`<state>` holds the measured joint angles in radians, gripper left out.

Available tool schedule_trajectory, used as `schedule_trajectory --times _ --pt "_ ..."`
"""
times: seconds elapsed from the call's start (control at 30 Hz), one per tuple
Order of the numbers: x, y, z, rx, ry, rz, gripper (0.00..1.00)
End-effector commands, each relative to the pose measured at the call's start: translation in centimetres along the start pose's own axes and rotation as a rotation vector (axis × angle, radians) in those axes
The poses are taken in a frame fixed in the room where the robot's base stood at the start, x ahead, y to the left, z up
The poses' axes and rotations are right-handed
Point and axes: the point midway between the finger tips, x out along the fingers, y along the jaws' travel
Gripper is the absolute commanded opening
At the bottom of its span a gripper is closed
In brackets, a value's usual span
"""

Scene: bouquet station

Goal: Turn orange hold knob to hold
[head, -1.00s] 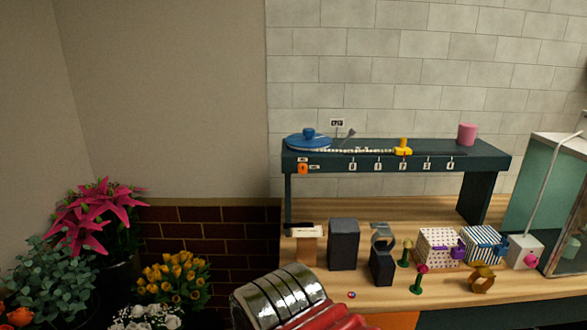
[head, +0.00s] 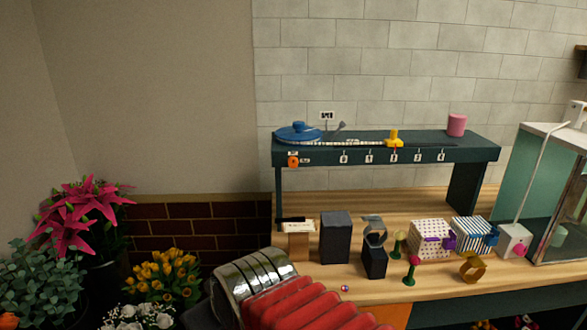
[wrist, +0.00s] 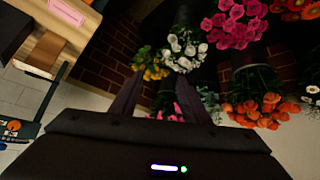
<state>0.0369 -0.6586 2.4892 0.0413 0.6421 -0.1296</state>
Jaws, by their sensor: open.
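The orange hold knob (head: 293,161) is a small round knob on the front left of the dark teal raised shelf (head: 350,153), with small labels above and beside it. It also shows at the left edge of the wrist view (wrist: 14,126). My gripper (wrist: 160,85) shows in the wrist view with its two dark fingers apart and nothing between them. It points toward the flowers, well away from the knob. In the head view my gripper is not visible; only my red and silver arm shows at the bottom.
A blue round piece (head: 298,132), a yellow slider (head: 394,138) and a pink cylinder (head: 456,125) sit on the shelf. Dark blocks (head: 336,237), patterned boxes (head: 431,238) and small stands crowd the wooden bench below. Potted flowers (head: 85,220) stand left. A glass case (head: 545,195) stands right.

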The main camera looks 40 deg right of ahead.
Motion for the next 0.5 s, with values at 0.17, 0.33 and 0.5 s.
schedule_trajectory --times 0.17,0.33,0.5 --pt "2.3 3.0 -4.8 -0.053 0.155 0.06 0.42" --pt "3.7 6.9 -8.7 -0.106 0.292 0.162 0.42" --pt "4.2 11.8 -11.8 -0.156 0.407 0.307 0.42"
